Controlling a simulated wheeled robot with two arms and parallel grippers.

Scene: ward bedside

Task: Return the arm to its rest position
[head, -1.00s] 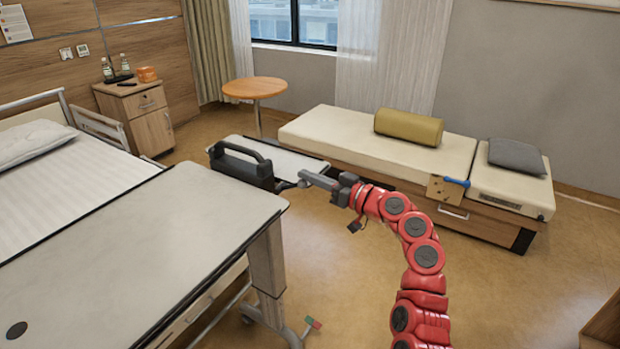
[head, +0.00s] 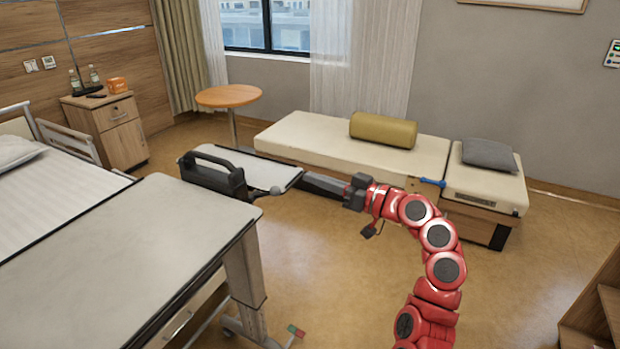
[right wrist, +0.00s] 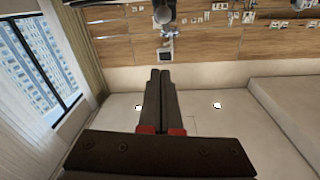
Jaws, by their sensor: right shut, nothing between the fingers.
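My right arm is red and comes up from the bottom right in the head view. Its right gripper (head: 308,182) points left, with its dark fingers together and nothing between them. The right wrist view shows the same closed fingers (right wrist: 160,76) pointing at the wood-panelled wall, with no object at the tips. In the head view the gripper appears just right of a white-topped surface (head: 272,172) and in front of the long bench; the exact gap is unclear. My left gripper is in neither view.
A dark handled object (head: 215,178) stands beyond the overbed table (head: 140,245). A bed (head: 60,195) is at the left. A cushioned bench (head: 320,140) with an olive bolster (head: 383,131) runs along the back wall. Open floor (head: 530,250) lies to the right.

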